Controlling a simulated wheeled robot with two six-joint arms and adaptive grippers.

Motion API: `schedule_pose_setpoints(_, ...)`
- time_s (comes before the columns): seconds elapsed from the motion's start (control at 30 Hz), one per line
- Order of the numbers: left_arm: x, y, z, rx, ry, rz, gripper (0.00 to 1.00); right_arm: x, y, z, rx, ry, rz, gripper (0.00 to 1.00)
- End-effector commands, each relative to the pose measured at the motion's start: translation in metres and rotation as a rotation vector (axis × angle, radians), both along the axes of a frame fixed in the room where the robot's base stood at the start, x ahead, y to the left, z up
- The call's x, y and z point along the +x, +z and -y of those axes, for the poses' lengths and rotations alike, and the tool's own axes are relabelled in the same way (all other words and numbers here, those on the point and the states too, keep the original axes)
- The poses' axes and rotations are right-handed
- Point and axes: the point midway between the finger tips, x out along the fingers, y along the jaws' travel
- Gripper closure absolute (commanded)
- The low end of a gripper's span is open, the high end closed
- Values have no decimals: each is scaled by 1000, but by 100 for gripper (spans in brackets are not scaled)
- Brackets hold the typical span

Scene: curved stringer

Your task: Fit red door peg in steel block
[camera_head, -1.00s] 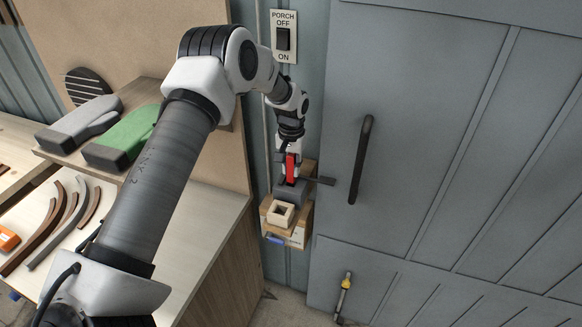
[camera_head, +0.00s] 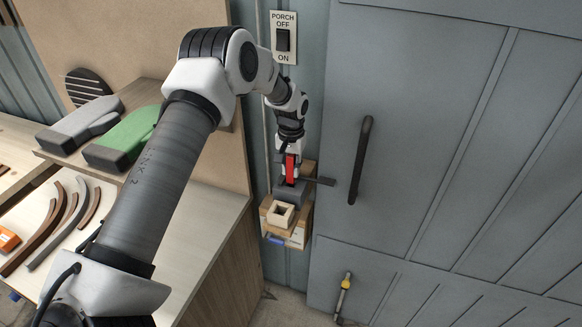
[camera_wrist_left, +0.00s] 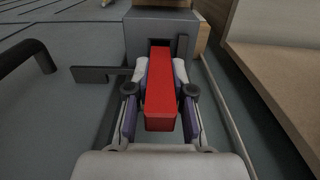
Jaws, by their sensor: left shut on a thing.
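My left gripper (camera_head: 290,172) is shut on the red door peg (camera_head: 291,167) beside the grey door. In the left wrist view the red peg (camera_wrist_left: 160,90) runs lengthwise between both fingers (camera_wrist_left: 160,95). Its far end overlaps the grey steel block (camera_wrist_left: 160,30); I cannot tell whether it is inside the block or only against it. In the head view the steel block (camera_head: 291,193) sits just below the gripper, on a wooden mount. My right gripper is in neither view.
A dark flat bar (camera_wrist_left: 100,74) sticks out beside the steel block toward the door (camera_head: 430,130). A pale wooden piece with a square hole (camera_head: 280,214) sits in front of the block. The door handle (camera_head: 362,160) is to the right, the workbench (camera_head: 215,225) to the left.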

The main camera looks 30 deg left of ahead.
Motion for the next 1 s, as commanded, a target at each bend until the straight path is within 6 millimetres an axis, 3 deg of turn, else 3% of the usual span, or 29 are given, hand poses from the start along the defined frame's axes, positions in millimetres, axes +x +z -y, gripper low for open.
schedule_pose_setpoints(1.0,0,-4,0,-2,0,0,100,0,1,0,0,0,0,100)
